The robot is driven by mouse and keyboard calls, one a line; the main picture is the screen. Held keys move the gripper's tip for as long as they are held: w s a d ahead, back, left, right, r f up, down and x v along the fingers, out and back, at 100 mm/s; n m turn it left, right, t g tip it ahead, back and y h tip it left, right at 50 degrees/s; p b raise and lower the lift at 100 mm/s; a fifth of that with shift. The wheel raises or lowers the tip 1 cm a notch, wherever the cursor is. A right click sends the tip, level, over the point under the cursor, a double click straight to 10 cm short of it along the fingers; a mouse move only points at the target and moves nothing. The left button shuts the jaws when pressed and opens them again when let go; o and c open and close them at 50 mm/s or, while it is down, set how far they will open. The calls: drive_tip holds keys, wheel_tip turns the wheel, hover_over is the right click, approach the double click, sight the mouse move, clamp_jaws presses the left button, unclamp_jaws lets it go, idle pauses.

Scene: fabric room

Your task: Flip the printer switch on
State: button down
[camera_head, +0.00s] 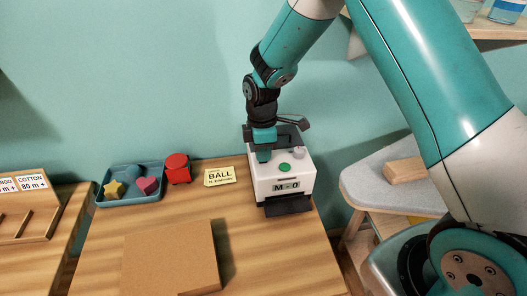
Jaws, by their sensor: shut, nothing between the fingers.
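The printer (296,180) is a small white box with a dark top at the right end of the wooden table. Its front carries a label that appears to read "M - 0", and a dark tray sticks out below. A green round button (284,167) and a grey knob-like part (298,154) show on its top. I cannot tell which part is the switch. My gripper (264,156) points down at the printer's top left, just left of the green button. It is shut and empty. Contact with the printer cannot be told, and my gripper hides part of the top.
A blue tray (152,201) with colored shapes, a red object (178,169) and a yellow note reading "BALL" (219,177) lie left of the printer. A brown board (170,260) lies in front. A grey-topped stand (365,184) with a wooden block (406,171) is at right.

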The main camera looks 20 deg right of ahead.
drive_tip(key=shift+f, duration=0.1)
drive_tip(key=shift+w+d, duration=0.2)
drive_tip(key=shift+w, duration=0.55)
drive_tip(key=shift+r, duration=0.2)
drive_tip(key=r+p, duration=0.4)
drive_tip(key=r, duration=0.1)
drive_tip(key=shift+w+p, duration=0.25)
drive_tip(key=shift+p, duration=0.05)
wheel_tip(320, 180, up, 9)
drive_tip(key=w+b, duration=0.1)
drive_tip(key=b, duration=0.2)
drive_tip(key=shift+d, duration=0.15)
drive_tip(key=shift+f+b, duration=0.15)
drive_tip(key=shift+b, duration=0.25)
